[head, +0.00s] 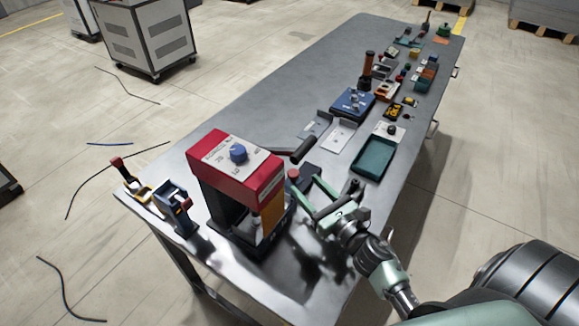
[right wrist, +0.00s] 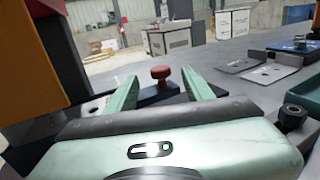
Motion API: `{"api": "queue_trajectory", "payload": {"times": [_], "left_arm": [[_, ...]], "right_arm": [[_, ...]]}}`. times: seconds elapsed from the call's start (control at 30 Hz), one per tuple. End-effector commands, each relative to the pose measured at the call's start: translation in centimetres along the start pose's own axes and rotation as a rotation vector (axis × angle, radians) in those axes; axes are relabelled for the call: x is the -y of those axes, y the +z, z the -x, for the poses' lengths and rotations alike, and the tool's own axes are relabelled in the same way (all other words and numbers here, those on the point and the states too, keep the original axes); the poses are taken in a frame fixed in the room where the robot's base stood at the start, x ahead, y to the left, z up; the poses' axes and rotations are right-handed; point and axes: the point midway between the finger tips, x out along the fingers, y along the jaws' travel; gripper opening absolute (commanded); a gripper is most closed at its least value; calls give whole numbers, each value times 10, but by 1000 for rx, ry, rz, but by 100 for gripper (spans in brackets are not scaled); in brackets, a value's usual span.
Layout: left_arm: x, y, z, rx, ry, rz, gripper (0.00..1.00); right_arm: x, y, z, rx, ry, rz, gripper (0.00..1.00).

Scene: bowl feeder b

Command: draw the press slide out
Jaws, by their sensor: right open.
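The press (head: 236,160) has a red head with a blue dial and stands at the near end of the table. A dark slide with a red knob (head: 293,174) sticks out at its right side. The knob also shows in the right wrist view (right wrist: 161,74). My right gripper (head: 305,184) is open beside the press, its green fingers pointing at the knob. In the right wrist view the knob appears between the two fingertips (right wrist: 160,84), with a gap on each side. Whether it lies fully between them in depth is hard to tell. My left gripper is not in view.
A black-handled lever (head: 303,149) lies behind the knob. A green tray (head: 374,158) and a blue box (head: 352,103) are farther along the table (head: 270,105). Small clamp-like tools (head: 176,208) stand left of the press. The table's middle left is clear.

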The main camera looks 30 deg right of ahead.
Motion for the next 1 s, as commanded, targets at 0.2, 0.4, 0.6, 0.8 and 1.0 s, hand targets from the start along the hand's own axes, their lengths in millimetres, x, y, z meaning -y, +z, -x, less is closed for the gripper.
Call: {"api": "queue_trajectory", "payload": {"times": [0.2, 0.4, 0.6, 0.8, 1.0], "left_arm": [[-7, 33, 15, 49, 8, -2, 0], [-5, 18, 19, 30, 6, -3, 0], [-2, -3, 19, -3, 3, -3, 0], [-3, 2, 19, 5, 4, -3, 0], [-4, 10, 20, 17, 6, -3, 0]], "right_arm": [[0, 4, -37, 2, 0, -1, 52], [0, 2, -62, 0, 0, -1, 52], [0, 0, -69, -1, 1, 0, 52], [0, 0, -69, -1, 1, 0, 46], [0, 0, -69, 0, 1, 0, 0]]}}
